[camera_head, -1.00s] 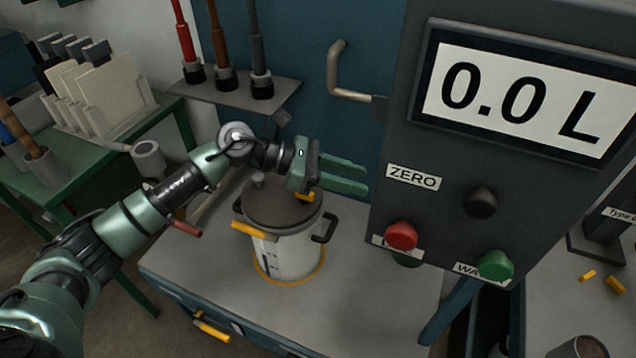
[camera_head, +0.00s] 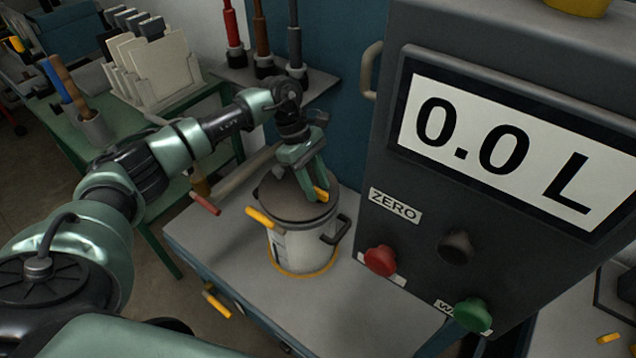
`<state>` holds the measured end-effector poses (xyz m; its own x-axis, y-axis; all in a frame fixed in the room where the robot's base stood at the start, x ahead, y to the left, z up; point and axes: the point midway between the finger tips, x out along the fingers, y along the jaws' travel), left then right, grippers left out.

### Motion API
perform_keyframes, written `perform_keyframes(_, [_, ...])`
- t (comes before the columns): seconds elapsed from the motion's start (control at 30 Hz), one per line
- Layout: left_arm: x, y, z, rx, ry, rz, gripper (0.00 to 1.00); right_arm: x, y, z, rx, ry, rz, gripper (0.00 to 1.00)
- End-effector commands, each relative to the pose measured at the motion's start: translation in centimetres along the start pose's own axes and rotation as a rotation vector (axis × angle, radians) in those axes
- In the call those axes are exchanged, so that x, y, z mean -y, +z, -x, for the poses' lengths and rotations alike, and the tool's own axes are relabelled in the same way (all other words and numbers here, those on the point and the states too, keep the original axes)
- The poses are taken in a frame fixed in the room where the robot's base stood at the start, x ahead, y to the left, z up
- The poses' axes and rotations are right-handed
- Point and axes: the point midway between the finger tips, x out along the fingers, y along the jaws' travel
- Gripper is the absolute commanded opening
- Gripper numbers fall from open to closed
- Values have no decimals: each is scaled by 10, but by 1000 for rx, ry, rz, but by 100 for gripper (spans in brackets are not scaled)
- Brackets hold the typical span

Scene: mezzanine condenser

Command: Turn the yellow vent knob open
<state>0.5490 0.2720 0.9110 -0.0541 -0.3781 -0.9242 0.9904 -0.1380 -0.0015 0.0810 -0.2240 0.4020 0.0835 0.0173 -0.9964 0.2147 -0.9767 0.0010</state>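A white lidded pot (camera_head: 292,248) with a dark lid (camera_head: 280,200) stands on the grey bench top. A small yellow piece (camera_head: 321,194) shows on the lid's right side, apparently a knob. Another yellow object (camera_head: 578,6) sits on top of the grey console, cut by the frame edge; I cannot tell which is the vent knob. My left gripper (camera_head: 311,186) is open, its green fingers pointing down over the lid, with the tip of one finger close to the small yellow piece. Whether they touch is unclear. My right gripper is not in view.
The grey console (camera_head: 450,150) with a 0.0 L display stands right of the pot, with red (camera_head: 380,260), black and green (camera_head: 472,315) buttons. Bare bench top (camera_head: 215,235) lies left of the pot.

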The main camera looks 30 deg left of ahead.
Motion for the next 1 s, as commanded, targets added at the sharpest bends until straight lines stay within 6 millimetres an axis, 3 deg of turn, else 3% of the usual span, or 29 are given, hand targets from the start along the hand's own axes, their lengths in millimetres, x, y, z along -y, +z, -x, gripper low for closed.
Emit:
perform_keyframes(0.37, [0,0,-9,0,0,0,35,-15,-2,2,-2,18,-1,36])
perform_keyframes(0.5, [0,0,-9,1,0,0,0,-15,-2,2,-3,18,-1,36])
perform_keyframes(1.0, [1,-1,-9,0,32,76,0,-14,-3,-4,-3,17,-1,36])
